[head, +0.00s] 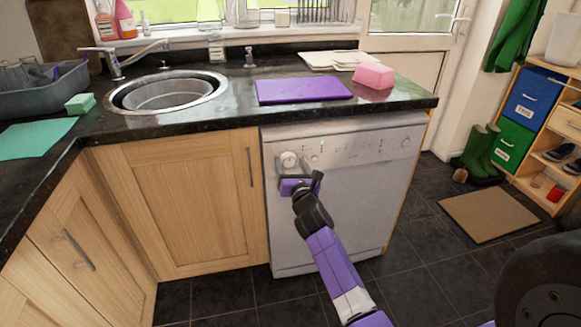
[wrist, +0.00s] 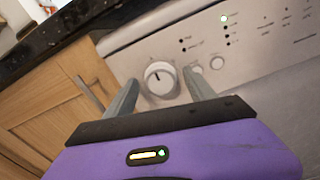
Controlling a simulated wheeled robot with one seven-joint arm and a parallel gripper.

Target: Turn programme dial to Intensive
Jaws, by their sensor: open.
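The programme dial (wrist: 160,79) is a round white knob with a dark pointer mark on the dishwasher's control panel. In the head view the dial (head: 288,161) is at the panel's left end. The white dishwasher (head: 350,190) stands under the worktop. My gripper (wrist: 160,97) is open and faces the panel, with one grey finger to each side of the dial in the wrist view. In the head view my gripper (head: 292,172) is right at the dial. I cannot tell whether the fingers touch it. The dial's lettering is too small to read.
A green light (wrist: 224,18) and small buttons (wrist: 216,63) sit right of the dial. The dark worktop edge (head: 350,112) overhangs above. A wooden cupboard door (head: 180,200) with a vertical handle is to the left.

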